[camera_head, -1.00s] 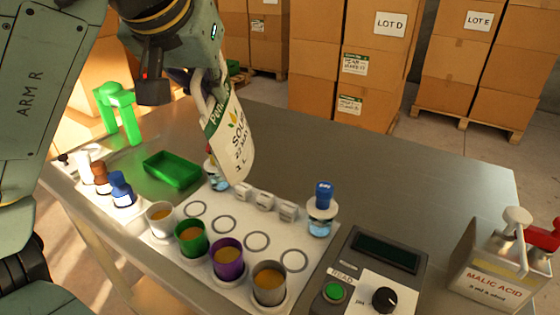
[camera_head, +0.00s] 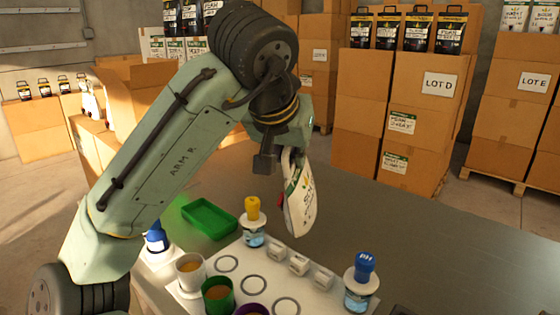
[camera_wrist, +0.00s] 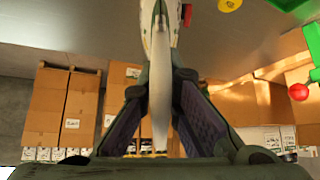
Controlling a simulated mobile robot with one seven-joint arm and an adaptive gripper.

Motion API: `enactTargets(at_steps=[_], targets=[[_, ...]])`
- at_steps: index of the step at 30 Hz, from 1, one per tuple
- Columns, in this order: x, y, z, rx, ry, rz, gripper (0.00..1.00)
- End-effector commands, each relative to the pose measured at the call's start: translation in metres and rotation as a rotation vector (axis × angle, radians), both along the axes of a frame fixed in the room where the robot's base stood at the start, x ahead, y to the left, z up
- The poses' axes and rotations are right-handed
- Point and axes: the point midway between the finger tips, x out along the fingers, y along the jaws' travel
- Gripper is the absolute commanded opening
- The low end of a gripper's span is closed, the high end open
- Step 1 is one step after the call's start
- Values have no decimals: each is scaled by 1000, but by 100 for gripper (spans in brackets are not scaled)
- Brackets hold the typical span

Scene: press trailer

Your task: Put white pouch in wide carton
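The white pouch (camera_head: 301,203) with a green band and printed label hangs from my gripper (camera_head: 291,150), above the bench near the yellow-capped bottle. In the wrist view the pouch (camera_wrist: 158,32) is seen edge-on between the two fingers of my gripper (camera_wrist: 160,88), which are shut on it. An open brown carton (camera_head: 140,105) with raised flaps stands behind my arm at left, partly hidden by it. I cannot tell for sure that this is the wide carton, and its inside is hidden.
On the bench are a green tray (camera_head: 209,218), a yellow-capped bottle (camera_head: 253,228), a blue-capped bottle (camera_head: 361,283) and a rack with cups. Stacked cartons (camera_head: 415,110) stand behind the bench, some topped with black bags. The bench's right part (camera_head: 460,245) is clear.

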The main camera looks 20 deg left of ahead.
Motion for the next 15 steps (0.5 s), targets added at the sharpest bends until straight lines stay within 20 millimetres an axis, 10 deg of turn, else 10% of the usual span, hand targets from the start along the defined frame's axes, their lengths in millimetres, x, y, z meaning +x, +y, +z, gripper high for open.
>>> enactTargets(at_steps=[15], targets=[[66, -11, -3, -1, -6, -1, 0]])
